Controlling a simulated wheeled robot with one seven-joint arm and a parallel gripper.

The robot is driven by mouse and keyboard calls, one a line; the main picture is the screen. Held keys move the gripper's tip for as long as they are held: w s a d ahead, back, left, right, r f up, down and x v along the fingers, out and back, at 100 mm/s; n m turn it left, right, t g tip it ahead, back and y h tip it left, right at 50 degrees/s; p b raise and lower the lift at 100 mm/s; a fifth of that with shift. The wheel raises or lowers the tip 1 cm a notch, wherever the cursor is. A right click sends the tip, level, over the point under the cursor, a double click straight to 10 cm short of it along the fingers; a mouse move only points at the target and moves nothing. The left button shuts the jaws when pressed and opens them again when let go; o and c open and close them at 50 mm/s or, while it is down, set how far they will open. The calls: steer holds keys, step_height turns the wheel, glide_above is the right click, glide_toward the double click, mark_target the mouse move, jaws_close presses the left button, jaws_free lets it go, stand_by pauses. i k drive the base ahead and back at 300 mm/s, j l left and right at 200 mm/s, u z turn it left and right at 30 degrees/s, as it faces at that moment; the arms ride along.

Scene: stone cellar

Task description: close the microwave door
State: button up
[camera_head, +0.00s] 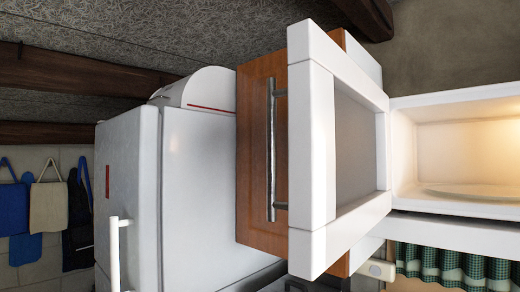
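The microwave (402,160) is at the right of the head view, white outside, with a warm lit cavity (470,150). A round turntable plate (470,190) lies on the cavity floor. The microwave door (355,150) is wide open. It is a thick white frame around a grey panel, joined near the left side of the cavity and swung out toward me. My gripper is not in view. The right part of the microwave is cut off by the picture edge.
Behind the door is a wooden cabinet front (254,150) with a metal bar handle (271,150). A white fridge (190,200) stands left of it. Aprons (48,205) hang at far left. A green checked curtain (455,266) hangs below the microwave. Space before the cavity looks clear.

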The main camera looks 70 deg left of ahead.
mark_target(340, 172)
steer(key=j+u, duration=0.25)
steer(key=u, duration=0.2)
steer(key=j+u, duration=0.3)
steer(key=u, duration=0.2)
steer(key=j+u, duration=0.25)
steer(key=u, duration=0.2)
steer(key=i+j, duration=0.15)
steer(key=j+u, duration=0.05)
steer(key=j, duration=0.05)
